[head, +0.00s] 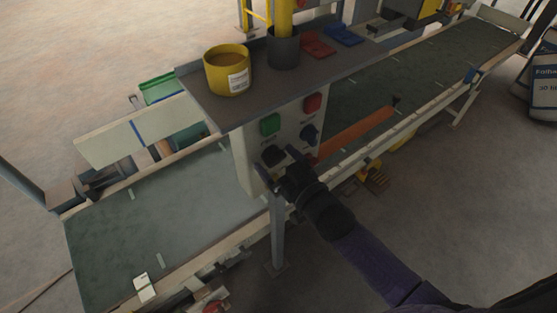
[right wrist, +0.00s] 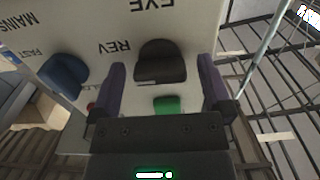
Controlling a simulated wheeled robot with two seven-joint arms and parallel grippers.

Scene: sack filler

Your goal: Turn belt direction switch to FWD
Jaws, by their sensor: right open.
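The belt direction switch is a black knob (head: 273,155) on the pale control panel (head: 247,165), below a green button (head: 270,124). In the right wrist view the black knob (right wrist: 160,62) stands just beyond the fingertips, with a label reading REV beside it. Which way it points is hard to tell. My right gripper (head: 274,162) is open in front of the knob, a finger to either side. In the right wrist view its purple-sided fingers (right wrist: 166,85) frame the knob without visibly closing on it. My left gripper is not in view.
A blue knob (right wrist: 64,75) sits beside the black one, and a red button (head: 313,103) is above it. A grey shelf (head: 200,92) with a yellow pot (head: 227,70) overhangs the panel. The green conveyor belt (head: 100,240) runs behind; a grey post (head: 278,235) stands below the gripper.

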